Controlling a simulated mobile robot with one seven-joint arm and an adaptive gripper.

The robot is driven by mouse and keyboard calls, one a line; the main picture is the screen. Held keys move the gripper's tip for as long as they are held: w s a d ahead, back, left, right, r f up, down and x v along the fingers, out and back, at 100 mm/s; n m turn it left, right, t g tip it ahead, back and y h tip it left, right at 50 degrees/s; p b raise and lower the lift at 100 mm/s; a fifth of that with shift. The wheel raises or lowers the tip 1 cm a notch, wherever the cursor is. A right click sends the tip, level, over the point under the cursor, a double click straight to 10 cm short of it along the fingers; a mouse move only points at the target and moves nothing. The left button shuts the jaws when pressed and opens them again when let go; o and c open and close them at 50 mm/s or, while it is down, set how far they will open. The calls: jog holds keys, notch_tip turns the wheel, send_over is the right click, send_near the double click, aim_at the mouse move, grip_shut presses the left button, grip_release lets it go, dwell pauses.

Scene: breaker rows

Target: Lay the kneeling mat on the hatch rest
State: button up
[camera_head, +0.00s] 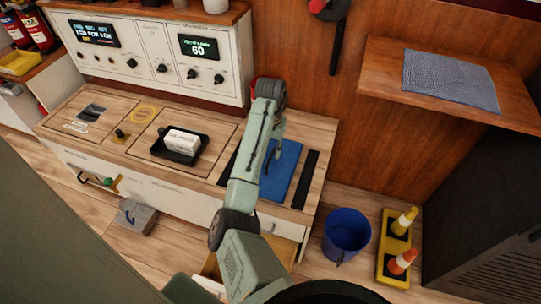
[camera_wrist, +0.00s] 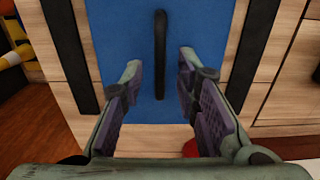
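A flat blue panel (camera_head: 284,172), which looks like the kneeling mat, lies on the right end of the wooden counter. It also fills the middle of the wrist view (camera_wrist: 112,35) and carries a long black bar handle (camera_wrist: 160,50). Two black strips, one on the left (camera_wrist: 65,50) and one on the right (camera_wrist: 252,45), flank it; they may be the hatch rest, but I cannot tell. My gripper (camera_wrist: 161,68) is open above the panel, with the handle lined up between its fingertips. I see no contact. In the head view my arm hides part of the panel.
A black tray with a white block (camera_head: 181,144) sits left on the counter. Control panels (camera_head: 150,50) stand behind. A grey textured mat (camera_head: 450,79) lies on a wall shelf (camera_head: 385,80) at right. A blue bucket (camera_head: 346,232) and a yellow cone stand (camera_head: 394,245) are on the floor.

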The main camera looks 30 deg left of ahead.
notch_tip(320, 180, up, 9)
jog(key=p, duration=0.4)
jog(key=shift+r, duration=0.2)
